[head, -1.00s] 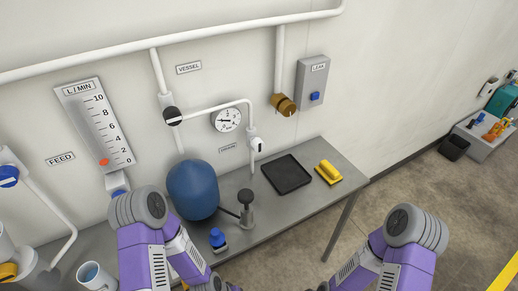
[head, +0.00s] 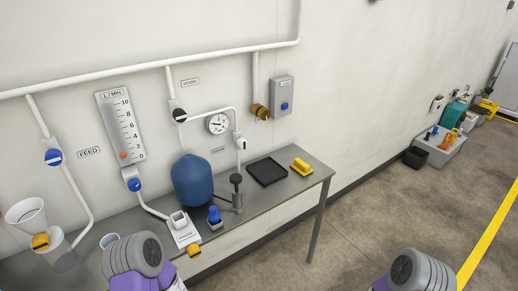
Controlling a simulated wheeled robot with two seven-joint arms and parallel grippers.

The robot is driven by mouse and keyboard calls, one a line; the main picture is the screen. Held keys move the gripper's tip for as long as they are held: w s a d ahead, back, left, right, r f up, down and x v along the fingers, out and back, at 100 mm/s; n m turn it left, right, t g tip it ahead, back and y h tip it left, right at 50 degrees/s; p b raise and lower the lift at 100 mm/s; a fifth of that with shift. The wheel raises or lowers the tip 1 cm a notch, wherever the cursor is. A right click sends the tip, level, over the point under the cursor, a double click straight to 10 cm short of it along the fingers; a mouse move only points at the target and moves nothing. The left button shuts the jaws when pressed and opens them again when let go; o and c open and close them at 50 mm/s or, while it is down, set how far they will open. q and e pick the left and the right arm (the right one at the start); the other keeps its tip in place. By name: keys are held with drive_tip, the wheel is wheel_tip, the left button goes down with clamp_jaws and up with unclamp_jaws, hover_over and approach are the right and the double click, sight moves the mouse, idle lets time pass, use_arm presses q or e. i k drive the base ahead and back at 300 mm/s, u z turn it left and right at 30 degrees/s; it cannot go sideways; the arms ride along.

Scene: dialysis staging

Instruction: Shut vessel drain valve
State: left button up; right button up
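The blue vessel (head: 193,180) stands on the steel bench against the wall, below a VESSEL label (head: 190,83). A black-knobbed valve (head: 179,115) sits on the pipe above it. A white pipe runs right from there past a round gauge (head: 218,124) and down to a small white valve with a dark handle (head: 240,143). A small label (head: 218,150), too small to read now, is left of that valve. Whether these valves are open or shut cannot be told. Only upper parts of my two arms show at the bottom edge; both grippers are out of view.
On the bench (head: 268,206) are a black tray (head: 267,171), a yellow object (head: 301,166), a hand pump (head: 237,192) and a blue-capped bottle (head: 214,217). A brass fitting (head: 260,111) and grey LEAK box (head: 282,95) are on the wall.

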sight(242, 144)
drive_tip(key=z, duration=0.7)
drive_tip(key=i, duration=0.5)
